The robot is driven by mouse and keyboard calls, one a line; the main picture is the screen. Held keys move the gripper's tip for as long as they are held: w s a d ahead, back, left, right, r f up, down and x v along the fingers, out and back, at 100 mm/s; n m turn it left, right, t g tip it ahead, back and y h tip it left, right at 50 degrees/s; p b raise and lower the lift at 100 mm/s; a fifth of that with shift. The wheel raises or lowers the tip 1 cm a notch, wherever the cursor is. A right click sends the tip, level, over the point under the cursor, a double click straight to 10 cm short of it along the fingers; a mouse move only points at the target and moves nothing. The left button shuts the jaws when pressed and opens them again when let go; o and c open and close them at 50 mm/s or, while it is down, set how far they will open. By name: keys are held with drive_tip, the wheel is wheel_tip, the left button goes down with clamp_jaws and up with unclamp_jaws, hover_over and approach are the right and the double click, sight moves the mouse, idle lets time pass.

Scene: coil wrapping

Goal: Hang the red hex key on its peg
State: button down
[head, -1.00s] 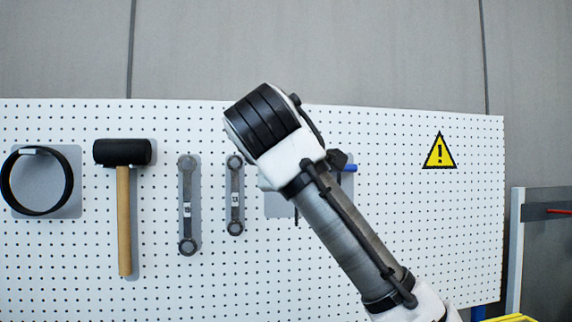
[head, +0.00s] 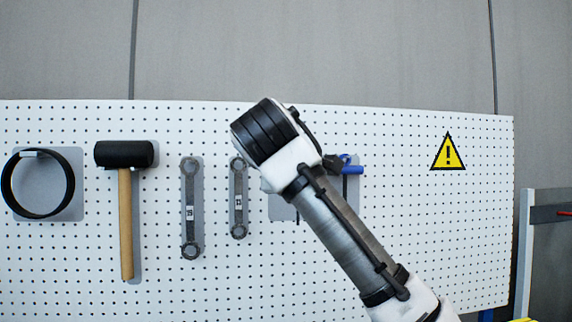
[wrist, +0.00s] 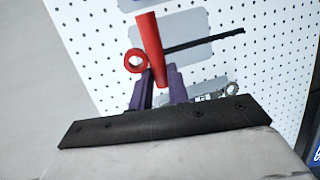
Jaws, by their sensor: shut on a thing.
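The red hex key (wrist: 151,48) shows in the wrist view, with a red T-shaped handle, a red ring at one side and a black shaft reaching right. My gripper (wrist: 158,75) has purple fingers shut on its handle, in front of the white pegboard. A grey backing plate (wrist: 183,27) lies behind the key; I cannot tell whether the key touches the plate or a peg. In the head view my arm hides the gripper and the red key.
A blue-handled tool (head: 352,168) hangs just right of my arm. To the left hang two wrenches (head: 190,205) (head: 238,200), a mallet (head: 125,190) and a black ring (head: 38,183). The pegboard (head: 430,240) is bare at right, below a yellow warning sign (head: 448,152).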

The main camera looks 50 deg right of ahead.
drive_tip(key=w+d+p, duration=0.3)
drive_tip(key=w+d, duration=0.1)
drive_tip(key=w, duration=0.1)
drive_tip(key=shift+d+f, duration=0.15)
idle(0.8)
idle(0.6)
drive_tip(key=c, duration=1.3)
unclamp_jaws()
drive_tip(key=shift+w+f, duration=0.1)
drive_tip(key=shift+w, duration=0.05)
drive_tip(key=shift+o, duration=0.2)
drive_tip(key=b+v, duration=0.5)
drive_tip(key=v, duration=0.9)
drive_tip(key=shift+d, duration=0.1)
